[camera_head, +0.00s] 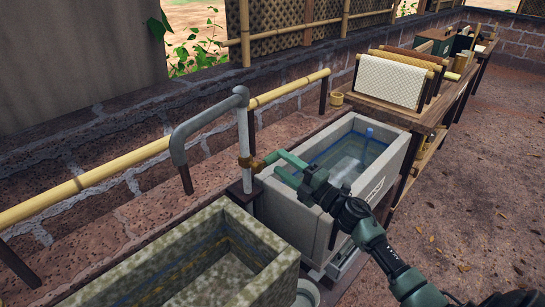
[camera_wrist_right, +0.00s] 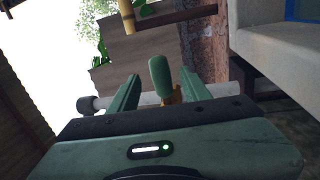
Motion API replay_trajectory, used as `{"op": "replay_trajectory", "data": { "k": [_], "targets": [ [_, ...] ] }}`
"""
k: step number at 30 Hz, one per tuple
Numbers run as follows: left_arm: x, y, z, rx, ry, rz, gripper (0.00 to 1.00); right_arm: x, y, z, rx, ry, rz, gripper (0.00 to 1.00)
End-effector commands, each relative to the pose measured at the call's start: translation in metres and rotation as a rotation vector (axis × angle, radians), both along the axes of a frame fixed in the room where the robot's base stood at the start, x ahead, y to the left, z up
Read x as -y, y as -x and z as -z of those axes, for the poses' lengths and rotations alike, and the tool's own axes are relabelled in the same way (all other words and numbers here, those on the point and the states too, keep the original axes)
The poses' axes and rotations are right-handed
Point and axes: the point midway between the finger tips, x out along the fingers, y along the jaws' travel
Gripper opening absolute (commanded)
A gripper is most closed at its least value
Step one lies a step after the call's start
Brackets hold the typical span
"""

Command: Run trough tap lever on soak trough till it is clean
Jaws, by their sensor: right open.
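A grey pipe (camera_head: 209,120) arches over from an upright post, its spout end hanging near the mottled, stained stone trough (camera_head: 268,283) at lower left. A brass fitting (camera_head: 250,162) sits low on the upright. In the right wrist view, a rounded green tap lever (camera_wrist_right: 160,78) stands on a brass base (camera_wrist_right: 173,97). My right gripper (camera_head: 272,165) is at the fitting, with its fingers open. In the wrist view the lever shows between the fingers (camera_wrist_right: 158,88); contact cannot be told. No water stream shows at the spout. My left gripper is out of view.
A pale trough (camera_head: 285,205) with a blue line and water inside stands right of the pipe, under my right arm. A bamboo rail (camera_head: 90,182) runs behind. A wooden bench (camera_head: 408,119) with rollers and a white sheet (camera_head: 388,82) stands beyond. Open ground lies right.

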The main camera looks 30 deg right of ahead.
Motion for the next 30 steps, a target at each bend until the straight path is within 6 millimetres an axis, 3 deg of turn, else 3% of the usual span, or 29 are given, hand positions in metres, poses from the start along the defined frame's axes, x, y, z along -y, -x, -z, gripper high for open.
{"op": "replay_trajectory", "data": {
  "k": [7,18,23,30],
  "targets": [
    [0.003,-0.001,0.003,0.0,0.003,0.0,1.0,-0.01,-0.032,-0.005,0.0,-0.002,0.002,0.48],
    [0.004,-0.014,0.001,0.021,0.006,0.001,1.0,-0.013,-0.038,-0.006,0.0,-0.001,0.001,0.48],
    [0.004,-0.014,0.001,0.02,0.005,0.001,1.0,-0.013,-0.038,-0.006,0.0,-0.001,0.001,0.03],
    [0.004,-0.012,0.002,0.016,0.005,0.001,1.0,-0.013,-0.037,-0.006,-0.002,-0.002,0.001,0.0]
  ]
}}
